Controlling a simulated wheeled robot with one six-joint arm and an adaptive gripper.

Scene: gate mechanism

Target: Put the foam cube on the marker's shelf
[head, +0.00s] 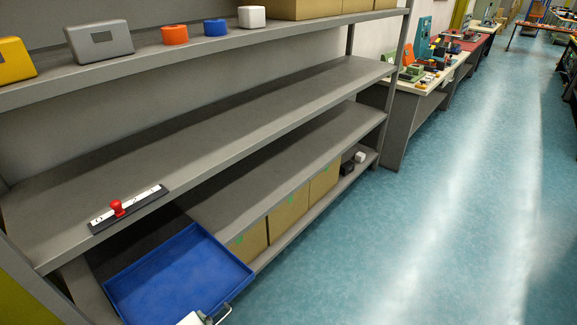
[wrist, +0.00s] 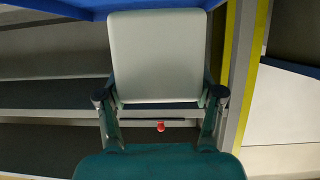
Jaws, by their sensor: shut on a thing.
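A pale, nearly white block, which I take for the foam cube (wrist: 155,58), fills the upper middle of the wrist view. My gripper (wrist: 160,97) has a finger on each side of it and is shut on it. In the head view only a white corner (head: 190,319) shows at the bottom edge, probably the same block; the rest is out of frame. The red marker (head: 117,208) stands on a black and white strip (head: 130,207) at the front edge of the middle shelf (head: 200,140). The marker also shows small and red below the block in the wrist view (wrist: 160,127).
A blue tray (head: 172,275) sticks out below the marker's shelf. The middle shelf is bare apart from the strip. The top shelf holds yellow, grey, orange, blue and white objects. Cardboard boxes (head: 290,212) stand on the lowest shelf. The floor on the right is clear.

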